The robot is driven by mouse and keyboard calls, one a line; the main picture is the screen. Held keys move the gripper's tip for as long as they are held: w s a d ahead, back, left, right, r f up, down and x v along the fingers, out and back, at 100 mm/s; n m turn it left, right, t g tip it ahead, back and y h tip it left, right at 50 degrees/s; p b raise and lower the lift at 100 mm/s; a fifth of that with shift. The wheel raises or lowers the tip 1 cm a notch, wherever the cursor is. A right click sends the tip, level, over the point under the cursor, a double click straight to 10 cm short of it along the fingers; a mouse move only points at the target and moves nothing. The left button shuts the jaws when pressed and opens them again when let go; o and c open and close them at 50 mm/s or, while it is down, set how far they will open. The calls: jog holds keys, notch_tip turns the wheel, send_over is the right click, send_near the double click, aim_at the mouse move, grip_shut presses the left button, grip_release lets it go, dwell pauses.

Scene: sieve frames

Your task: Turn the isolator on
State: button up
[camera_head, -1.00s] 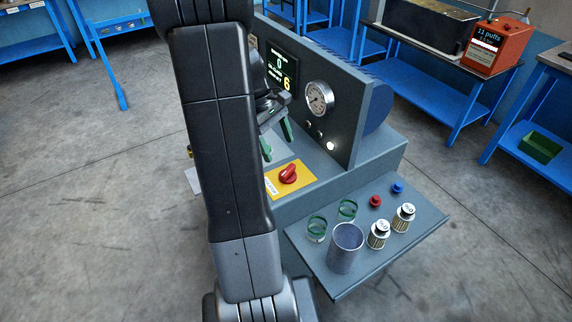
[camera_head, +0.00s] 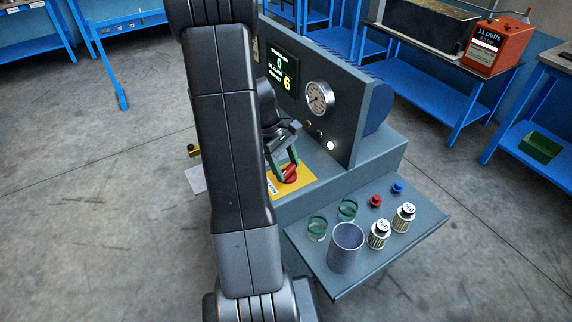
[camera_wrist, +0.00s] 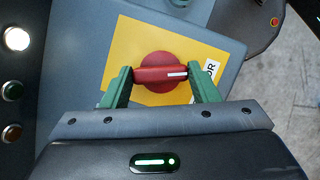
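The isolator is a red rotary knob (camera_wrist: 158,72) on a yellow plate (camera_wrist: 122,60), with a partly covered white label ending in "OR". In the wrist view its handle bar lies across the picture, with a white mark at its right end. My gripper (camera_wrist: 160,78) is open, with its green fingers at the two ends of the handle bar. I cannot tell whether they touch it. In the head view the red knob (camera_head: 290,175) is partly hidden by the fingers, and the yellow plate (camera_head: 303,184) shows around it.
The upright panel (camera_head: 340,120) with a gauge (camera_head: 319,97), a display (camera_head: 282,72) and a lit white lamp (camera_head: 331,146) stands close behind. A side shelf (camera_head: 330,283) holds a grey cup (camera_head: 346,249), green rings, small canisters and red and blue knobs.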

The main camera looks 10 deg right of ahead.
jog(key=shift+c, duration=0.6)
jog(key=shift+r+m+y+p, duration=0.1)
jog(key=shift+m+y+p, duration=0.2)
jog(key=shift+m+p, duration=0.5)
jog(key=shift+w+d+m+g+y, duration=0.1)
jog(key=shift+m+g+y, duration=0.4)
jog(key=shift+m, duration=1.1)
jog(key=o, duration=1)
jog(key=v, duration=1.3)
jog(key=shift+r, duration=0.35)
jog(key=shift+f, duration=0.1)
